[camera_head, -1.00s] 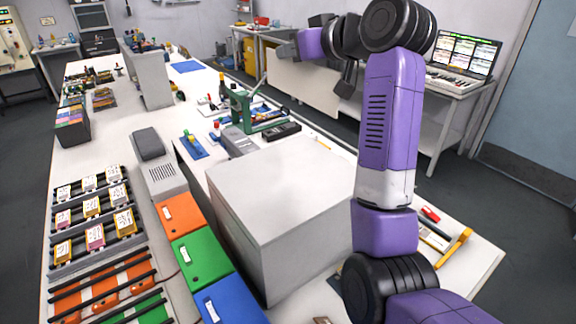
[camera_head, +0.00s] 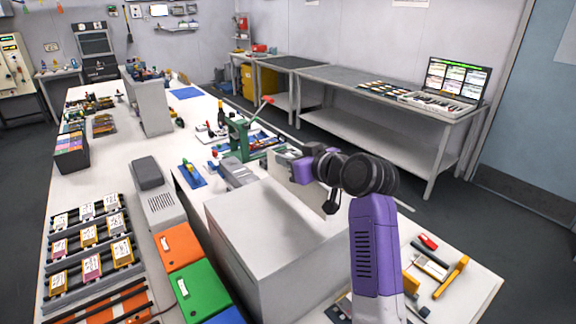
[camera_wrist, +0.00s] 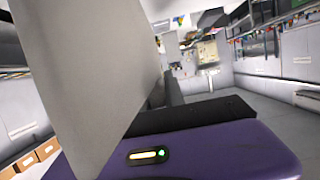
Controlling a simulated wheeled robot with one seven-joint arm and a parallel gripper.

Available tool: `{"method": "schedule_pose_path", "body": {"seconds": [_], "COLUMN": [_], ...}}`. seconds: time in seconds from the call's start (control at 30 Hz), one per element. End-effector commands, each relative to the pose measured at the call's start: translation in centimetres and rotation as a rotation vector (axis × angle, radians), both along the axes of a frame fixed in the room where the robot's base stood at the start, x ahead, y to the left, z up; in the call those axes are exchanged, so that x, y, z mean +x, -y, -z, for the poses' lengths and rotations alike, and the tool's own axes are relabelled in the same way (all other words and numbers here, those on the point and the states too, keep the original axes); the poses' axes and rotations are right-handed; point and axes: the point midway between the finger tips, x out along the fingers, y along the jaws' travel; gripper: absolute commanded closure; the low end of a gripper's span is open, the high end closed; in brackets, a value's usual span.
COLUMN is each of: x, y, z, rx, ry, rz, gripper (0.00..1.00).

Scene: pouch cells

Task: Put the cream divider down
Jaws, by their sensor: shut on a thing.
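The cream divider (camera_head: 312,194) is a flat, pale panel in the head view, held upright beyond the big light-grey box. In the wrist view the divider (camera_wrist: 85,70) fills the left side as a large tilted sheet, close to the purple gripper body. My gripper (camera_head: 287,158) is shut on the divider near its upper edge. The fingertips are small and partly hidden in the head view. The divider's lower edge is partly hidden behind the box and my arm, so I cannot tell whether it touches anything.
The large grey box (camera_head: 275,240) stands on the white table (camera_head: 120,165) just in front of the divider. A green press (camera_head: 240,135) stands behind it. Pens and tools (camera_head: 440,270) lie at right. A side bench (camera_head: 350,90) with a laptop (camera_head: 455,82) runs along the wall.

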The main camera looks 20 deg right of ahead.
Motion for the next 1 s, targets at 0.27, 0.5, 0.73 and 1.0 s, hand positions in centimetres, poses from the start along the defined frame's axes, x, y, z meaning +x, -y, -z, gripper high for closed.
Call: {"method": "schedule_pose_path", "body": {"seconds": [0.27, 0.5, 0.73, 1.0], "x": [0.0, 0.0, 0.0, 0.0], "y": [-0.1, 0.0, 0.0, -0.1], "z": [2.3, 2.6, 2.6, 2.2], "rx": [0.001, 0.0, 0.0, -0.001], "ry": [0.001, 0.0, 0.0, 0.0], "rz": [-0.001, 0.0, -0.001, -0.001], "gripper": [1.0, 1.0, 0.64, 0.64]}}
